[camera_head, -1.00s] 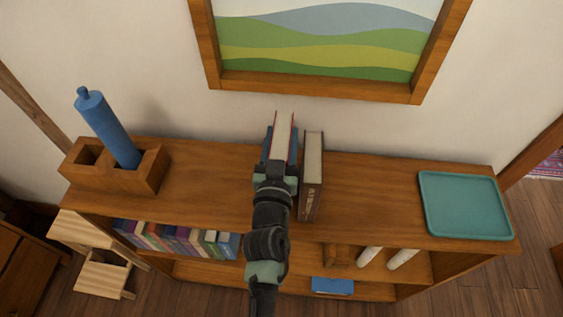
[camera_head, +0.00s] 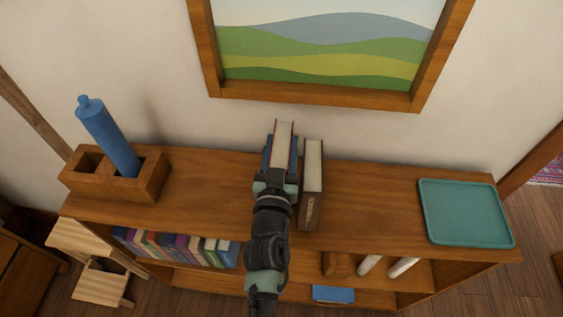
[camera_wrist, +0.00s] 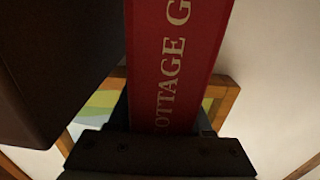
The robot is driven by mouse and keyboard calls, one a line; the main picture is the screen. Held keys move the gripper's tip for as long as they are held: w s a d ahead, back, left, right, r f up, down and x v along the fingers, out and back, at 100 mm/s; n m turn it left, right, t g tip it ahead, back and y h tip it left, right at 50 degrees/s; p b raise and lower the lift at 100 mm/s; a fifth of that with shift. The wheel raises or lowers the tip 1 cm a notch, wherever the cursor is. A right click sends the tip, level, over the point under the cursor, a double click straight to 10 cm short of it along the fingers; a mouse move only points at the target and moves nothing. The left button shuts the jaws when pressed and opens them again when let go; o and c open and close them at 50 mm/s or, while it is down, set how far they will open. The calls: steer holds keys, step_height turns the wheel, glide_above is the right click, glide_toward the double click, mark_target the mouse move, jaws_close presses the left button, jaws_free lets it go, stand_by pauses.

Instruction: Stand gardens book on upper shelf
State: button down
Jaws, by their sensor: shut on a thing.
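The gardens book (camera_head: 284,141) is red with pale pages, upright in my gripper (camera_head: 280,165) above the upper shelf (camera_head: 222,190). In the wrist view its red spine (camera_wrist: 172,70) reads "COTTAGE G", with the rest cut off. My gripper is shut on the book, with a finger on each side. The book's bottom edge is hidden behind my arm, so I cannot tell whether it touches the shelf. A brown book (camera_head: 312,178) stands upright close to its right; a dark block at the left of the wrist view is probably that book.
A blue bottle (camera_head: 110,138) leans in a wooden holder (camera_head: 135,188) at the left. A teal tray (camera_head: 465,212) lies at the right. Several books (camera_head: 180,245) fill the shelf below. A framed picture (camera_head: 320,91) hangs behind. The top is clear between brown book and tray.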

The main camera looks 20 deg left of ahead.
steer(key=shift+r, duration=0.35)
